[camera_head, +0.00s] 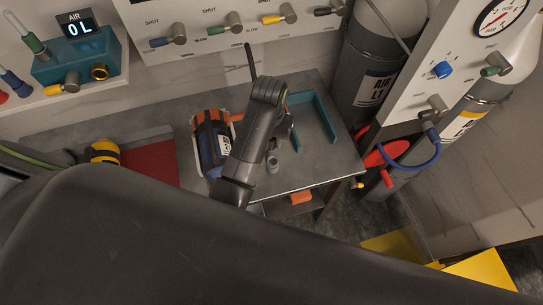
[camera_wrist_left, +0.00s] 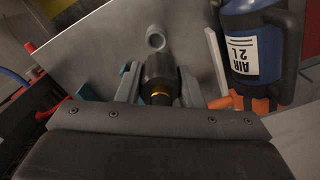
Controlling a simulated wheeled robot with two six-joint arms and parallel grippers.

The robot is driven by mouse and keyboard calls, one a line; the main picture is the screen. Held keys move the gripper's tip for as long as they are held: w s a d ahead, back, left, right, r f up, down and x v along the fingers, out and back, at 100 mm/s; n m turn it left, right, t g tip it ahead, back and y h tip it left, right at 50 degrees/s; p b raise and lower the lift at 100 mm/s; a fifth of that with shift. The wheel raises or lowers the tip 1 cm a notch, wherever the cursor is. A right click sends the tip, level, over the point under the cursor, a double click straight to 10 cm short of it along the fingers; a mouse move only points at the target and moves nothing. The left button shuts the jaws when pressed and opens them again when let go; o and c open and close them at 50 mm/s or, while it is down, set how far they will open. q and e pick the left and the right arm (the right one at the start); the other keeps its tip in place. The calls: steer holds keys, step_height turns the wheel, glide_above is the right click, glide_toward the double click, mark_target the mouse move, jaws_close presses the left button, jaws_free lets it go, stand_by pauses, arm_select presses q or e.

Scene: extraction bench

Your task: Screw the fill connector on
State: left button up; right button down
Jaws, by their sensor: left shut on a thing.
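My left gripper (camera_wrist_left: 158,88) is shut on a dark cylinder with a gold band (camera_wrist_left: 157,70), which looks like the fill connector. In the head view my left gripper (camera_head: 268,125) points down over the grey bench, and its own wrist hides the fingertips and the connector. The AIR 2 L bottle (camera_head: 210,145), blue with dark and orange parts, lies beside the gripper on the left. It shows at the right of the left wrist view (camera_wrist_left: 252,48), with orange parts near the finger, apart from the connector. My right gripper is out of view.
A small grey cylinder (camera_head: 272,163) stands on the bench (camera_head: 315,165). A teal angled bracket (camera_head: 322,118) is to the right. A red mat (camera_head: 150,163) and a yellow-black object (camera_head: 104,152) are left. A valve panel (camera_head: 215,35) is behind; large cylinders (camera_head: 372,88) stand right.

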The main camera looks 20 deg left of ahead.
arm_select(q)
steer(key=s+a, duration=0.4)
steer(key=s, duration=0.3)
steer(key=s+a, duration=0.5)
steer(key=s, duration=0.3)
steer(key=shift+s, duration=0.2)
steer(key=shift+f, duration=0.1)
stand_by(0.6)
steer(key=shift+f, duration=0.85)
steer(key=shift+f+b, duration=0.55)
steer(key=shift+f, duration=1.6)
stand_by(0.7)
steer(key=shift+r, duration=0.1)
steer(key=shift+r+m+p, duration=0.15)
steer(key=shift+m+p, duration=0.25)
steer(key=shift+p, duration=0.15)
steer(key=shift+f+m, duration=0.2)
steer(key=shift+m, duration=0.8)
steer(key=m, duration=0.6)
